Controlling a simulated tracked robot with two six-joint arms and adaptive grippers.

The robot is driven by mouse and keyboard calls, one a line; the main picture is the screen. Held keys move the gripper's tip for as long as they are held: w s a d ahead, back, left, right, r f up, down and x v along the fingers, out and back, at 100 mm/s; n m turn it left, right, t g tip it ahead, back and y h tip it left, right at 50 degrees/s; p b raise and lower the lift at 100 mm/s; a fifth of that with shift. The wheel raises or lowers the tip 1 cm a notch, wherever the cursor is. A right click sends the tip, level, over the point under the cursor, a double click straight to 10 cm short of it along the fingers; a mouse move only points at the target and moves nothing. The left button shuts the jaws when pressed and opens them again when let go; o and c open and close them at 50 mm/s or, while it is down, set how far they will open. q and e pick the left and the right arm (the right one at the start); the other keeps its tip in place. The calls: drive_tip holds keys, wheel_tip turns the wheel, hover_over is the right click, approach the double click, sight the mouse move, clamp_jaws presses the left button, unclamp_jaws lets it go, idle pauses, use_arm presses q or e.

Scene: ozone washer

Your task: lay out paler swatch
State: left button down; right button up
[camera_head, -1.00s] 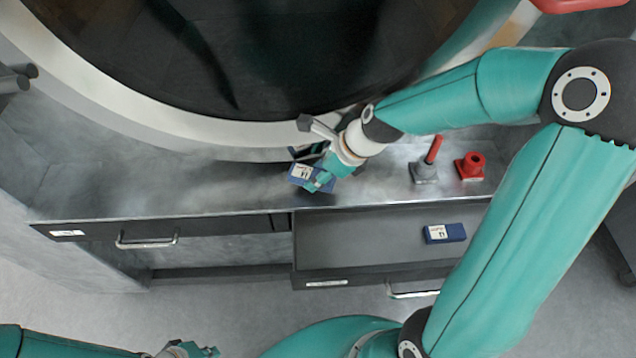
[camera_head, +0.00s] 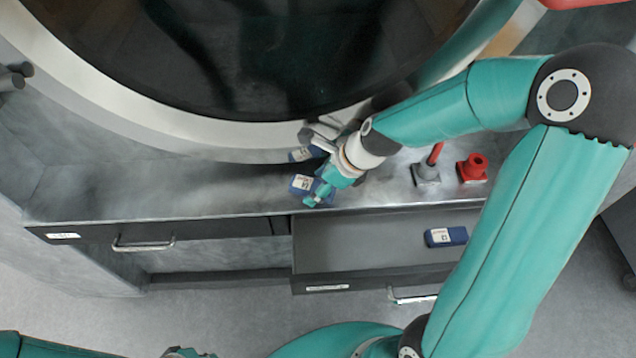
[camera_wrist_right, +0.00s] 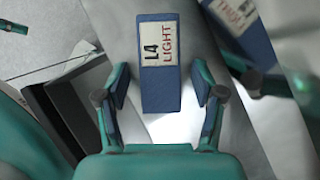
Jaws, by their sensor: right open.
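A blue swatch block (camera_head: 311,187) labelled "L4 LIGHT" is at the steel counter's front edge, above the open drawer's left end. My right gripper (camera_head: 318,190) is at it from the right. In the right wrist view the same block (camera_wrist_right: 161,88) lies between the spread fingers of my right gripper (camera_wrist_right: 162,98), with gaps on both sides. A second blue block (camera_head: 442,237) with a white label lies in the open drawer; its text is too small to read. My left gripper (camera_head: 188,353) only just shows at the bottom edge.
The counter (camera_head: 180,190) is bare to the left. A grey stand (camera_head: 425,172) with a red stick and a red fitting (camera_head: 472,168) stand to the right. The washer's shiny face (camera_head: 180,135) rises behind and mirrors the block. The drawer (camera_head: 350,245) is pulled out below.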

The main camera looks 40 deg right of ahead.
drive_tip(key=shift+s+d+r, duration=0.15)
drive_tip(key=shift+r, duration=0.4)
drive_tip(key=p+v, duration=0.2)
drive_tip(key=v, duration=0.9)
drive_tip(key=shift+s+f, duration=0.1)
